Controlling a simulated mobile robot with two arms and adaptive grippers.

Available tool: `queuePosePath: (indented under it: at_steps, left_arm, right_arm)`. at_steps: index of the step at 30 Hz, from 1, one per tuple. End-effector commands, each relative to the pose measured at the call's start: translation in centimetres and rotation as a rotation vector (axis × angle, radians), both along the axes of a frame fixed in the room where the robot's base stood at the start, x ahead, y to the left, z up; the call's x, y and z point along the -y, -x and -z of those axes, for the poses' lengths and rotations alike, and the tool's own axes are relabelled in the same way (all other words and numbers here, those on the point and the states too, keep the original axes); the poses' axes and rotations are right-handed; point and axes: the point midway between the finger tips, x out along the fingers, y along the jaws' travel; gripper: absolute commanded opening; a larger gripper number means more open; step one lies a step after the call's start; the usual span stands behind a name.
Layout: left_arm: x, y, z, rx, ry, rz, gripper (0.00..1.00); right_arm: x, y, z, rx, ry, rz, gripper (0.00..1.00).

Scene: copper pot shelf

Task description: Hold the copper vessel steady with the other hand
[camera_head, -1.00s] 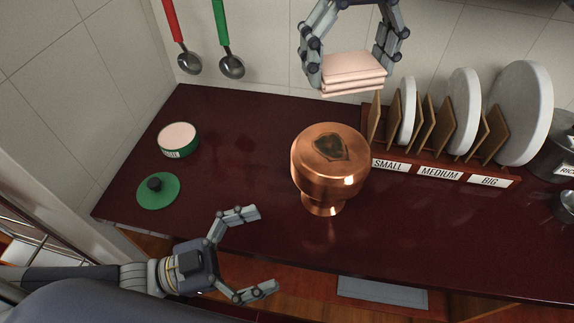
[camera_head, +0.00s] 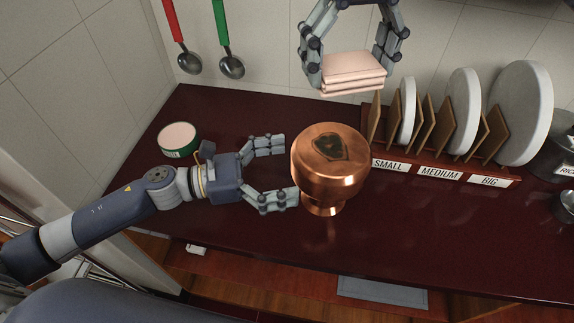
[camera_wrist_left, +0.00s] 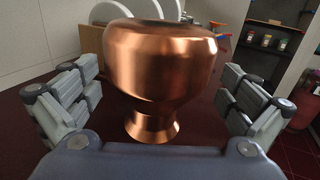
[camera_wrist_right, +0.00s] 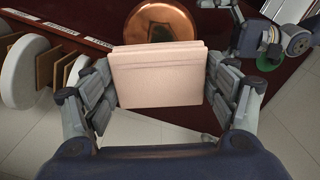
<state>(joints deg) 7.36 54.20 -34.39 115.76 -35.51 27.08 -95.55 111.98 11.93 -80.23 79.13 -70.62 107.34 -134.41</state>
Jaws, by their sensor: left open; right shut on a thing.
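The copper vessel (camera_head: 330,165) stands upright on the dark red counter, with a dark patch on its top. My left gripper (camera_head: 288,170) is open just left of the vessel, its fingers pointing at it. In the left wrist view the vessel (camera_wrist_left: 160,65) stands between the two spread fingers (camera_wrist_left: 155,105), with gaps on both sides. My right gripper (camera_head: 352,65) is above and behind the vessel, shut on a folded pink cloth (camera_head: 352,72). The cloth also fills the right wrist view's middle (camera_wrist_right: 160,78), with the vessel's top (camera_wrist_right: 160,24) beyond it.
A rack (camera_head: 440,175) labelled small, medium and big holds white discs and brown dividers right of the vessel. A round green tin (camera_head: 178,139) stands at the left. Red and green ladles (camera_head: 232,66) hang on the wall. The counter's front right (camera_head: 450,235) is clear.

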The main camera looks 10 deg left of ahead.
Motion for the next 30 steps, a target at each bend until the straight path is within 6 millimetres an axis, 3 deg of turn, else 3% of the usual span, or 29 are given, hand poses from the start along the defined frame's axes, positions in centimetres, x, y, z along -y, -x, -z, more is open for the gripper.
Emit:
queuePosePath:
  at_steps: [8, 17, 24, 30]
  left_arm:
    - [0.1, -0.2, 2.4, 0.036, -0.016, -0.002, 1.00]
    - [0.1, -0.2, 8.4, 0.033, -0.014, -0.003, 1.00]
    - [4.5, -1.9, 8.0, 0.039, -0.014, 0.002, 1.00]
    - [6.5, -2.8, 8.0, 0.036, -0.015, 0.000, 1.00]
  right_arm:
    - [0.0, 0.0, 0.0, 0.000, 0.000, 0.000, 0.60]
    - [0.0, 0.0, 0.0, 0.000, 0.000, 0.000, 0.60]
    - [0.0, 0.0, 0.0, 0.000, 0.000, 0.000, 0.60]
    - [0.0, 0.0, 0.0, 0.000, 0.000, 0.000, 0.60]
